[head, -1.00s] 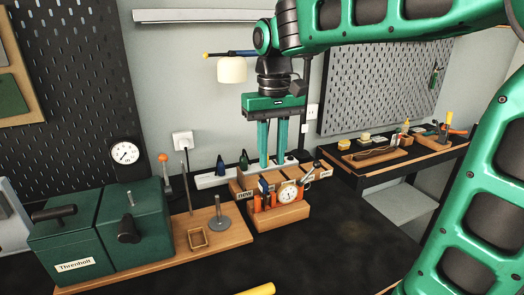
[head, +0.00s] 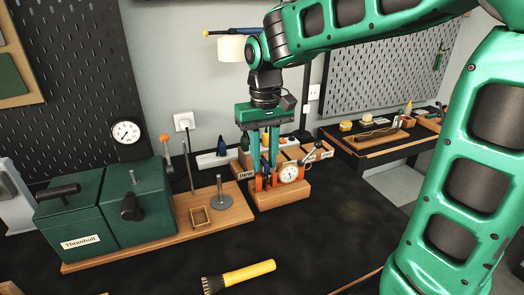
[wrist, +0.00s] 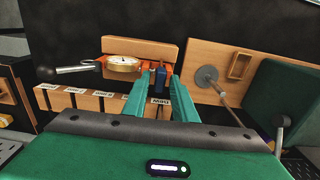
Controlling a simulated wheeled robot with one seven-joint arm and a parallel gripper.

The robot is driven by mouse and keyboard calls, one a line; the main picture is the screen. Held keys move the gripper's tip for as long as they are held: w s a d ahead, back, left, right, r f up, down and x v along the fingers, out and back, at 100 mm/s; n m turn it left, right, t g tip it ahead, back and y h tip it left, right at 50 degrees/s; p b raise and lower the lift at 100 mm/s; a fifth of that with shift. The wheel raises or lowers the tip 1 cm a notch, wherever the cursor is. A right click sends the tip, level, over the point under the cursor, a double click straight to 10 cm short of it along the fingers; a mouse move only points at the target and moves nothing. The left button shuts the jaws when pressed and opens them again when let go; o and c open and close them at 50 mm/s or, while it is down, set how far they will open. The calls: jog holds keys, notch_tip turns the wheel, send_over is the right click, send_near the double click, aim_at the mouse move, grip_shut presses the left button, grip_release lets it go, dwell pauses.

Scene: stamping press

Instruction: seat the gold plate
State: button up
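I cannot clearly pick out a gold plate in either view. My gripper (head: 265,174) is open, pointing down over a wooden block (head: 283,197) with orange holders and a dial gauge (head: 289,173). In the wrist view its two green fingers (wrist: 159,86) stand apart by a small blue piece (wrist: 160,76) in the block; I cannot tell whether they touch it. A square brass-coloured frame (head: 200,216) lies on the wooden board (head: 235,211), beside a grey disc with an upright pin (head: 221,201). The green press (head: 137,212) stands left of them.
A labelled wooden compartment box (head: 311,152) stands behind the block. A yellow-handled brush (head: 245,273) lies on the dark bench in front. A rod (head: 191,180) and an orange-knobbed lever (head: 165,150) rise by the press. The bench right of the block is clear.

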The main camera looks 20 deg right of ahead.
grip_shut()
jog(key=shift+r, duration=2.05)
